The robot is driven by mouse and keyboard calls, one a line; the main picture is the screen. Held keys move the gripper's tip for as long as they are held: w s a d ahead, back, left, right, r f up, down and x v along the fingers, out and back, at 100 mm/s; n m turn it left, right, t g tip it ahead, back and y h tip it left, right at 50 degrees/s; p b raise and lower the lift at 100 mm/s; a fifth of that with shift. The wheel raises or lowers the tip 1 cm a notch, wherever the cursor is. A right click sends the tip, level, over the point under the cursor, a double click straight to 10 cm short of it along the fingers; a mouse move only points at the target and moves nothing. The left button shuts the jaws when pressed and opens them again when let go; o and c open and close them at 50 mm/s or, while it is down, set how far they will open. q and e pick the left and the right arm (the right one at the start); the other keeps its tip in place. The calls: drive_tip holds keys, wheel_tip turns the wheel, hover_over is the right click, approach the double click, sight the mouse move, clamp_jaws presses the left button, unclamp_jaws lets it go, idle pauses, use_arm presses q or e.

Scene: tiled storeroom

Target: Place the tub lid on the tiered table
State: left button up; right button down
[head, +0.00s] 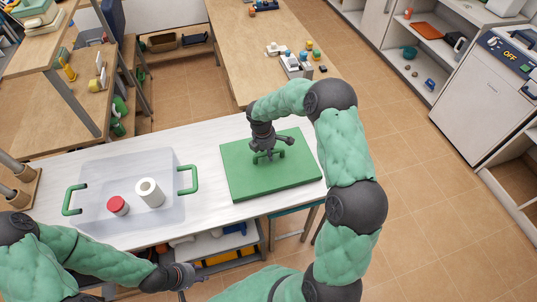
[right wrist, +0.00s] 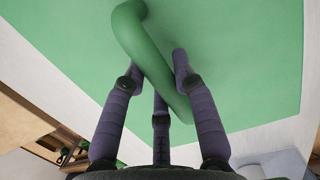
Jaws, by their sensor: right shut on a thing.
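The tub lid (head: 238,180) is a flat green square with a green handle on top, at the right end of the white table. My right gripper (head: 266,150) is over it from above, shut on the lid's handle. In the right wrist view the handle (right wrist: 150,50) passes between the fingers. I cannot tell whether the lid rests on the table or is slightly raised. The tiered table (head: 40,102), wooden with a raised upper shelf, stands at the upper left. My left gripper (head: 187,276) is low at the front edge, its fingers too small to judge.
A clear tub (head: 110,165) with green handles stands on the white table (head: 208,150), holding a red-capped jar (head: 117,206) and a white roll (head: 150,193). Another wooden table (head: 235,50) stands behind. Floor is open on the right.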

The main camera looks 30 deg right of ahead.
drive_tip(key=shift+f, duration=0.25)
drive_tip(key=shift+f, duration=0.15)
drive_tip(key=c, duration=1)
unclamp_jaws()
wheel_tip(320, 180, up, 12)
drive_tip(key=a+p, duration=0.1)
drive_tip(key=p, duration=0.2)
drive_tip(key=shift+w+a, duration=0.25)
drive_tip(key=shift+a, duration=0.1)
